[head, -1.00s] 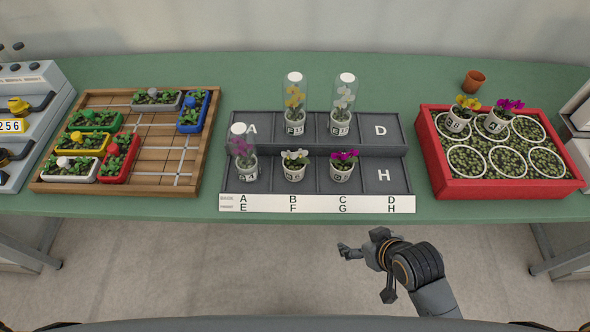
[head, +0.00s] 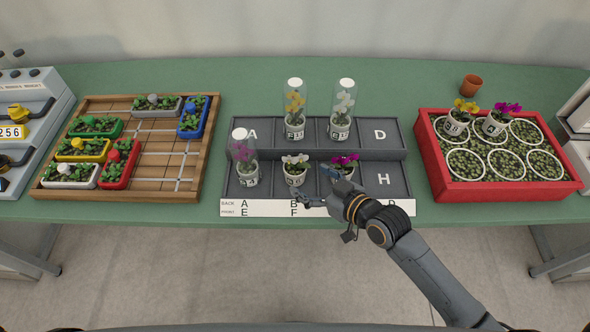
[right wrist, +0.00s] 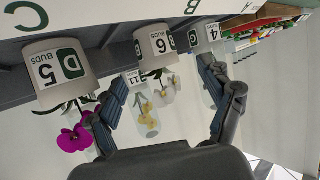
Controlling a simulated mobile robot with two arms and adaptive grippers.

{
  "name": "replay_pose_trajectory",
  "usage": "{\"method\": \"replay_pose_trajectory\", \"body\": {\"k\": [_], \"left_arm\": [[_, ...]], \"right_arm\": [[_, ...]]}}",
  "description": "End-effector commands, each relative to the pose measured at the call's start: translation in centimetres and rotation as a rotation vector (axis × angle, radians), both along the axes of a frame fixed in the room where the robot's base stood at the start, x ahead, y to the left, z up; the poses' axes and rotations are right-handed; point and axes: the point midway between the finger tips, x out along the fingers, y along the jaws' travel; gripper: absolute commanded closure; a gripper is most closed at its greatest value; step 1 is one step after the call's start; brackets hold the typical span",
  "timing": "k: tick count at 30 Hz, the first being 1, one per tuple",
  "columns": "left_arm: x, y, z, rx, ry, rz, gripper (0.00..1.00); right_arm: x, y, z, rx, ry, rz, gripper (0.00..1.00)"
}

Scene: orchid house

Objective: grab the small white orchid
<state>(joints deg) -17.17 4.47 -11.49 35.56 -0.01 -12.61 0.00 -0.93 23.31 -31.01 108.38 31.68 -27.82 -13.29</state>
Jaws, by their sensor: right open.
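The small white orchid (head: 295,161) stands uncovered in a white pot in the front row of the dark tray (head: 395,160), above the letter F. My right gripper (head: 312,187) is open and empty, at the tray's front edge just in front and to the right of that pot. In the right wrist view, the picture is upside down; the white orchid's pot (right wrist: 157,45), marked 6, shows between my two spread fingers (right wrist: 170,105), beyond their tips. No contact shows. My left gripper is not in view.
A magenta orchid (head: 347,159) stands close to the right, partly behind my gripper. A covered pink orchid (head: 243,152) stands left. Covered yellow (head: 295,102) and white (head: 343,102) orchids stand behind. A red crate (head: 433,170) is right, a wooden tray (head: 150,186) left.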

Motion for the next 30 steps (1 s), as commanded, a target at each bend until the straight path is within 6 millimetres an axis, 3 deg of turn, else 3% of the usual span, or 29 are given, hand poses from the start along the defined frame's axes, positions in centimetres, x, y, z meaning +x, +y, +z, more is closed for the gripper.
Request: {"method": "replay_pose_trajectory", "body": {"k": [20, 30], "left_arm": [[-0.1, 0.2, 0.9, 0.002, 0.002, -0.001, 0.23], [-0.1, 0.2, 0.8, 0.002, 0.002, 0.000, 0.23]], "right_arm": [[5.0, 3.9, -3.3, 0.000, 0.000, -0.001, 0.19], [5.3, 4.2, -3.6, -0.002, 0.001, -0.001, 0.21]]}}
